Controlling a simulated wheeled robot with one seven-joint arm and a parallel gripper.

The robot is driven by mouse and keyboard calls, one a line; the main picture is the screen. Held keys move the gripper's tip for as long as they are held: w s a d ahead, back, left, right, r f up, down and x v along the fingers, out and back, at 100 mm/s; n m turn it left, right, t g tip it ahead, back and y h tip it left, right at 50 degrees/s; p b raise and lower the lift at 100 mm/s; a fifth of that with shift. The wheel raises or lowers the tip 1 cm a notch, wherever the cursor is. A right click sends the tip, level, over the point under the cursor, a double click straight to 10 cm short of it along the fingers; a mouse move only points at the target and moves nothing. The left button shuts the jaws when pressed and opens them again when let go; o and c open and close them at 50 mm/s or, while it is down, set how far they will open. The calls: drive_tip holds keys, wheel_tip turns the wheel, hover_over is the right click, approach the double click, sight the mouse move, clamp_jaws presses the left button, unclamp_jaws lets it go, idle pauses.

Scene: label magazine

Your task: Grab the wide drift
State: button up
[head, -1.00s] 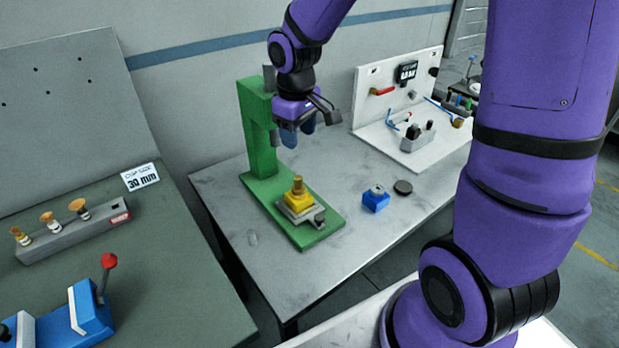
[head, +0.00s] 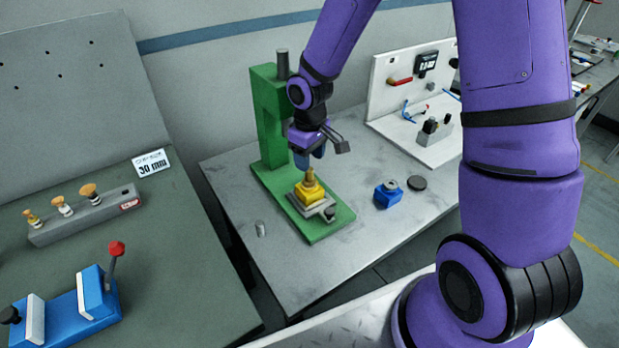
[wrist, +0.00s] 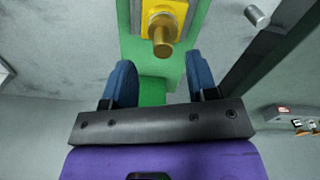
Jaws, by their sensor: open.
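Three brass-topped drifts of different widths stand in a grey rack (head: 112,208) in the left part of the head view. The widest drift (head: 88,190) is at the rack's right. My gripper (head: 309,157) is open and empty, at the green press (head: 268,115) and well away from the rack. Its two blue fingers are apart in the wrist view (wrist: 161,82). A yellow block (head: 308,193) with an upright brass pin (head: 309,176) stands on the press base beyond the fingertips, and the pin also shows in the wrist view (wrist: 163,38). The rack is partly visible there (wrist: 285,116).
A blue clamp (head: 76,305) with a red-knobbed lever stands in front of the rack, and a "30 mm" card (head: 151,163) behind it. A small grey pin (head: 260,229), a blue block (head: 388,195) and a black disc (head: 416,183) are on the metal table. Its front is clear.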

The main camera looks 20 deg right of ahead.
sight(309, 176)
wheel_tip(309, 176, down, 4)
drive_tip(key=shift+s+a+f, duration=0.1)
drive_tip(key=shift+s+f, duration=0.05)
clamp_jaws()
idle(0.5)
